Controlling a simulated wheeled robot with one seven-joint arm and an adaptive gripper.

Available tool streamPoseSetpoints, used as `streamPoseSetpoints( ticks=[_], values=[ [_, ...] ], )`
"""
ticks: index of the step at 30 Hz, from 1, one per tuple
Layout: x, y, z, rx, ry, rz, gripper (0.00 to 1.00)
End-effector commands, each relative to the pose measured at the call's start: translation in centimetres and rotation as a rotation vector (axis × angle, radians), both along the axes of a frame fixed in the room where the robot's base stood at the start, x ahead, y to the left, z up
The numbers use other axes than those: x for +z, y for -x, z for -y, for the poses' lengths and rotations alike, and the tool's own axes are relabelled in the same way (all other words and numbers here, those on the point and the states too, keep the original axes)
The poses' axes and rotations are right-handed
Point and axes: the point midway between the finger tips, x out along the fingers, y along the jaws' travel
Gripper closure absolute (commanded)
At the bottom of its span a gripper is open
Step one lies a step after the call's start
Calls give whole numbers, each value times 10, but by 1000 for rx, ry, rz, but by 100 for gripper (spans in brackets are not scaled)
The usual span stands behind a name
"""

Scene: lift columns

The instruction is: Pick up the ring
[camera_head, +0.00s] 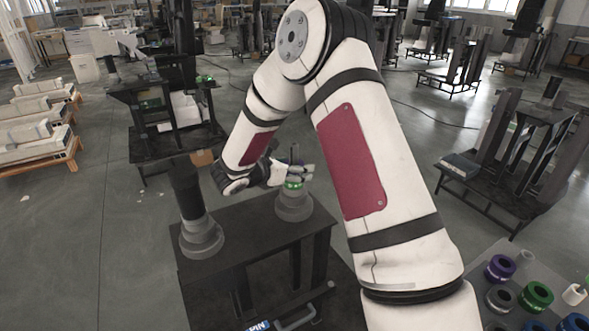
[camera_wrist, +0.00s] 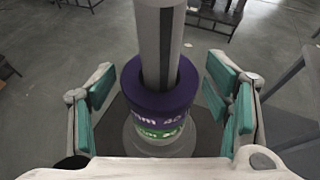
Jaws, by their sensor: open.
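A purple ring (camera_wrist: 160,90) sits around a grey upright post (camera_wrist: 159,35), directly on top of a green ring (camera_wrist: 160,132). Both are above the post's round grey base. My gripper (camera_wrist: 162,100) is open, with teal pads to the left and right of the rings and visible gaps to the purple ring. In the head view my gripper (camera_head: 292,174) is at the right-hand post of the dark stand; the green ring (camera_head: 293,184) shows there just above the grey base (camera_head: 293,207). The purple ring is mostly hidden by my fingers in that view.
A second post, dark with a grey base (camera_head: 201,239), stands at the left of the same stand (camera_head: 250,250). Loose rings, including purple (camera_head: 500,268) and green (camera_head: 536,296), lie on a grey surface at lower right. Other dark stands surround open floor (camera_head: 90,230).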

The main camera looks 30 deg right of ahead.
Motion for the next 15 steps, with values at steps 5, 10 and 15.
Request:
streamPoseSetpoints(
  ticks=[5, 10, 15],
  values=[
    [-1, -1, 1, 2, 0, 1, 29],
    [-1, -1, 1, 1, 0, 0, 52],
    [-1, -1, 1, 1, 0, 0, 89]
  ],
)
